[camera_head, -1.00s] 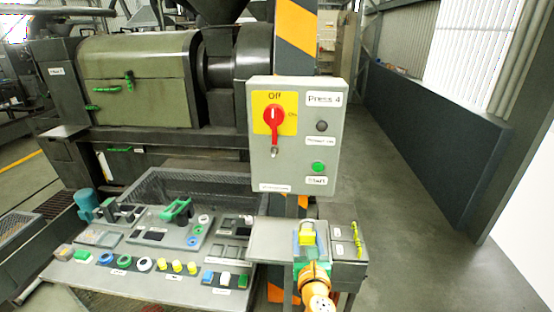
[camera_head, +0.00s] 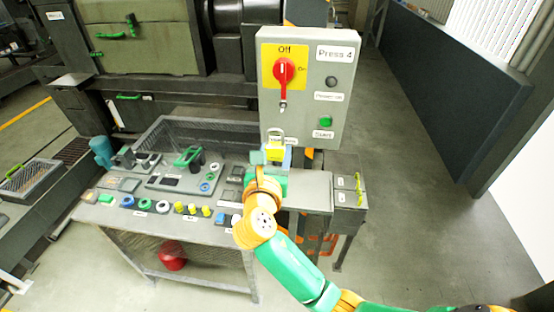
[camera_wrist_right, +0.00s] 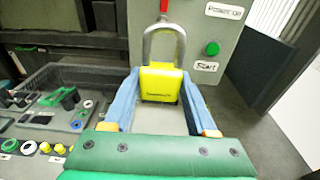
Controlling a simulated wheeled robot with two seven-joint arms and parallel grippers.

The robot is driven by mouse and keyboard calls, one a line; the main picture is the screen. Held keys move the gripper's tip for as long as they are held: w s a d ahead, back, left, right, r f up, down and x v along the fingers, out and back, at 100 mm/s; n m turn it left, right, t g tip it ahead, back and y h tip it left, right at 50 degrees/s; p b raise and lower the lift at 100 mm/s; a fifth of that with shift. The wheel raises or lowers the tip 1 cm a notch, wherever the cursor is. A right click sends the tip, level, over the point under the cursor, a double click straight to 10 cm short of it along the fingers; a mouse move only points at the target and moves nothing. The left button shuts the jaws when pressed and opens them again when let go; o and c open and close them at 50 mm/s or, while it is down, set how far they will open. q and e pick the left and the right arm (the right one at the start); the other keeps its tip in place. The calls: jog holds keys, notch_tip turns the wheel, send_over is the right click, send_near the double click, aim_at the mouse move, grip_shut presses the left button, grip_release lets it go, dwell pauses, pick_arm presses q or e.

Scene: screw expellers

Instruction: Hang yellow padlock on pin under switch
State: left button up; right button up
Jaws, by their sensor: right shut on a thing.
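The yellow padlock (camera_head: 275,152) has a silver shackle pointing up. It also shows in the right wrist view (camera_wrist_right: 160,83). My right gripper (camera_head: 274,160) is shut on its yellow body, with the blue fingers on either side. The padlock is just in front of the lower left part of the grey switch box (camera_head: 336,100). The red switch (camera_head: 284,70) on its yellow plate points to Off. The small metal pin (camera_head: 283,106) is below the switch, above the shackle and apart from it in the head view. My left gripper is not in view.
A grey control table (camera_head: 166,225) with several buttons stands left of the box. A black mesh basket (camera_head: 200,130) lies behind the table. Open floor lies to the right.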

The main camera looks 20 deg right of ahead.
jog(key=b+x, duration=0.3)
jog(key=x, duration=0.3)
jog(key=shift+w+r, duration=0.2)
jog(key=shift+r, duration=0.1)
jog(key=shift+w+d, duration=0.1)
jog(key=shift+d, duration=0.05)
jog(key=shift+w+d+p, duration=0.3)
jog(key=shift+w+d, duration=0.05)
jog(key=shift+w, duration=0.2)
dwell(0.5)
jog(key=shift+x, duration=1.2)
jog(key=shift+r, duration=0.2)
